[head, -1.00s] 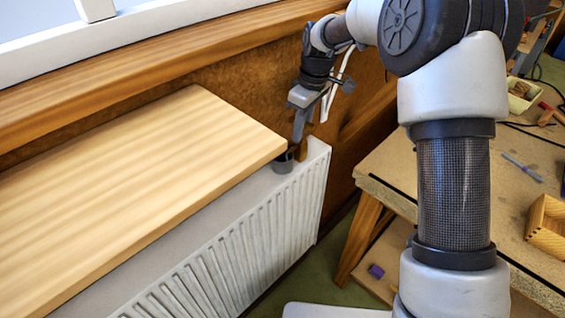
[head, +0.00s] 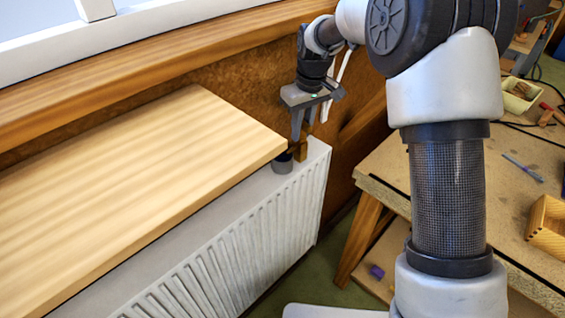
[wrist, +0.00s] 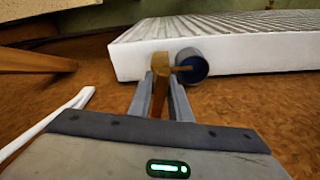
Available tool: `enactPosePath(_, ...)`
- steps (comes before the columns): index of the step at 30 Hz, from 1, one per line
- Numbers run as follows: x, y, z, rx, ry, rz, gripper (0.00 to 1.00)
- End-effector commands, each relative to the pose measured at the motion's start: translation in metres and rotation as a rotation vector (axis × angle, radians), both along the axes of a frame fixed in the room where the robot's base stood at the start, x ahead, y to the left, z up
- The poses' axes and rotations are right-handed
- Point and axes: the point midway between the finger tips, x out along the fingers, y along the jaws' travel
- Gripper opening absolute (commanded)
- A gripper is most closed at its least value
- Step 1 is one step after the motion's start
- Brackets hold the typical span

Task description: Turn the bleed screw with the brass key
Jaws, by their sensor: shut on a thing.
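My gripper (head: 299,138) points down at the right end of the white radiator (head: 308,185). It is shut on the brass key (wrist: 160,82), which stands between the two fingers in the wrist view. The key also shows just below the fingers in the head view (head: 301,152). A short brass part of it points sideways towards a dark round cup (wrist: 191,66) beside the radiator's end; in the head view the cup (head: 283,164) sits by the shelf corner. I cannot make out the bleed screw or tell whether the key is on it.
A wooden shelf board (head: 130,175) covers much of the radiator top, its corner close to my gripper. The brown wall (head: 235,95) is just behind. A workbench (head: 390,170) with a wooden box (head: 547,225) stands at right.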

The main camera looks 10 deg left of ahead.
Motion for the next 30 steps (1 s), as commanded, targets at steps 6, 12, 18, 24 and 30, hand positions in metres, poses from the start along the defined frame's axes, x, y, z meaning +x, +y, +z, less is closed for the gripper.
enactPosePath(6, 0.0, 0.0, 0.0, 0.0, 0.001, -0.029, 0.4)
enactPosePath(12, 0.0, 0.0, 0.0, 0.0, 0.001, -0.028, 0.4)
enactPosePath(18, -0.001, -0.001, 0.012, 0.001, -0.002, -0.028, 0.4)
enactPosePath(24, -0.005, -0.005, 0.055, 0.001, -0.006, -0.03, 0.4)
enactPosePath(30, -0.011, -0.009, 0.104, 0.002, -0.005, -0.03, 0.4)
